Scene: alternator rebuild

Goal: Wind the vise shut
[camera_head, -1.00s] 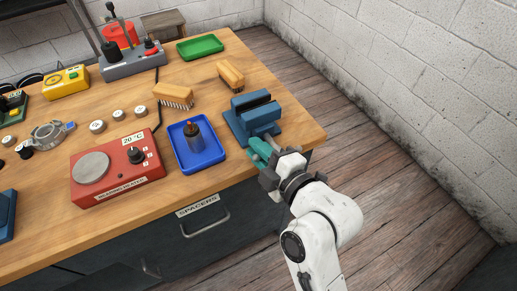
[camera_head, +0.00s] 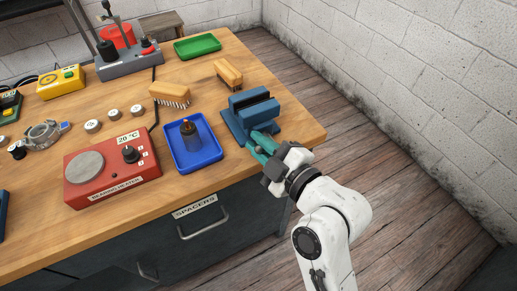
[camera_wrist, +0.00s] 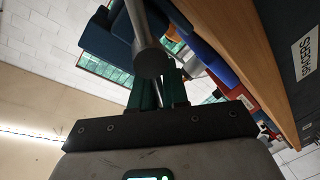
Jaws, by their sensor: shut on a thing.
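The blue vise (camera_head: 260,116) stands at the right front corner of the workbench, with a dark gap between its two jaw blocks. In the wrist view part of its blue body (camera_wrist: 103,40) shows at the upper left. My gripper (camera_head: 260,147) is at the vise's front side, its green fingers at the bench edge. In the wrist view my gripper (camera_wrist: 160,90) is shut on the grey vise handle (camera_wrist: 143,22), a bar with a round knob end close to the camera. The fingers hide the exact contact. In the head view the handle is hidden.
A blue tray (camera_head: 207,162) with a dark cylindrical part (camera_head: 191,136) lies left of the vise. A brush (camera_head: 228,73) lies behind it. A red bearing heater (camera_head: 118,180) stands further left. Floor right of the bench is clear.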

